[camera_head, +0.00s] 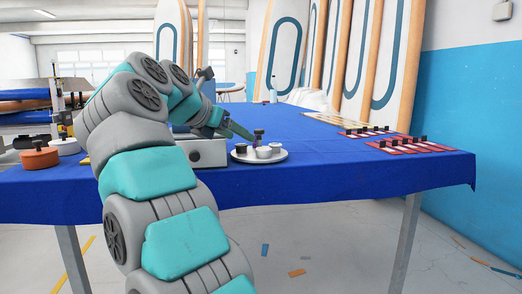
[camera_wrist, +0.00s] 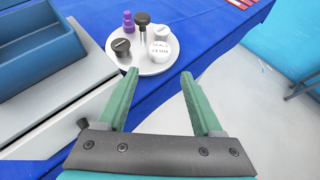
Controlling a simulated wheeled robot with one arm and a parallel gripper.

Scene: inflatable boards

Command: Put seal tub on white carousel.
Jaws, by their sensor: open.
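The white carousel (camera_head: 246,159) is a round plate on the blue-covered table. It also shows in the wrist view (camera_wrist: 146,69), just beyond my fingertips. On it stand two white tubs, one nearer (camera_wrist: 159,51) and one farther (camera_wrist: 161,33), a dark-lidded tub (camera_wrist: 122,47), a purple bottle (camera_wrist: 128,22) and a black-knobbed tool (camera_wrist: 143,20). The white lids carry small print that I cannot read surely, so I cannot tell which is the seal tub. My gripper (camera_wrist: 157,82) is open, with nothing between its green fingers. In the head view my gripper (camera_head: 240,130) is above the carousel's left side.
A grey drawer unit (camera_head: 208,152) stands left of the carousel, with a blue bin (camera_wrist: 35,35) on top. Red trays (camera_head: 415,145) lie at the right table edge. An orange pot (camera_head: 39,159) is at far left.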

